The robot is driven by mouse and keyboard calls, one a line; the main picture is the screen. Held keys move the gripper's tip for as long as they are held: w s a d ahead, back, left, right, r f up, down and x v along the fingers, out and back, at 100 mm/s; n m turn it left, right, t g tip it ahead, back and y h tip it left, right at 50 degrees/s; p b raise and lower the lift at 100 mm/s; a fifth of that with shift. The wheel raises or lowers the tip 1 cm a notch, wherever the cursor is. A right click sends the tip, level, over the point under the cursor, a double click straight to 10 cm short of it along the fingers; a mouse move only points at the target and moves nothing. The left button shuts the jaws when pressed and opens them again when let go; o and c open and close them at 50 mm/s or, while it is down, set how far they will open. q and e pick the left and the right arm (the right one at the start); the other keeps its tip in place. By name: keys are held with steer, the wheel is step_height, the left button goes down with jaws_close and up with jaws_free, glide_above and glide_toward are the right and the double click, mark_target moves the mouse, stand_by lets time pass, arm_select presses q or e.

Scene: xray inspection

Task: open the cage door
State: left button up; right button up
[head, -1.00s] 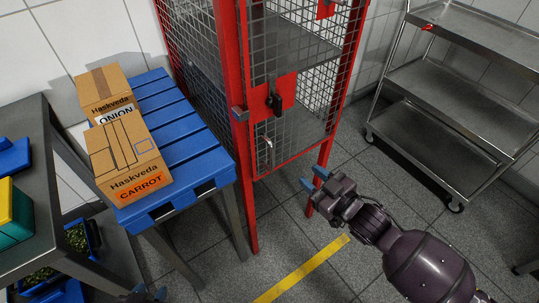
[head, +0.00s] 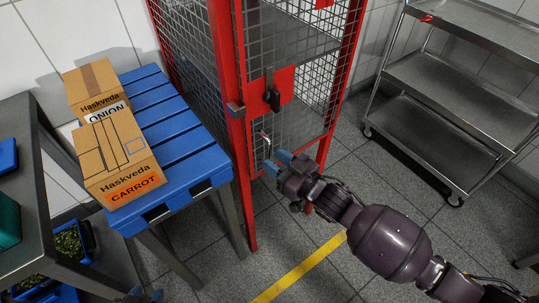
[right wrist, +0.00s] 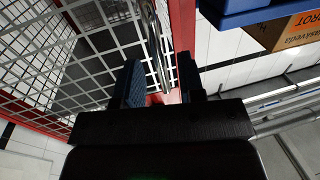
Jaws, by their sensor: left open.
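The red-framed mesh cage door (head: 286,82) stands in the upper middle of the head view and looks shut against its red post. A black latch (head: 272,100) sits on its red plate, and a small metal handle (head: 266,139) hangs lower down. My right gripper (head: 277,164) is just below and right of the handle, its blue fingers pointing at it. In the right wrist view, its fingers (right wrist: 160,82) are apart, with a blurred metal piece (right wrist: 157,45) ahead between them; contact cannot be told. My left gripper (head: 146,294) barely shows at the bottom edge, open.
A blue slatted table (head: 185,125) with two cartons, onion (head: 92,85) and carrot (head: 118,160), stands close left of the cage. A steel shelf cart (head: 440,105) is at the right. Tiled floor with a yellow line (head: 300,268) lies open in front.

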steer(key=shift+x, duration=1.2)
jaws_close()
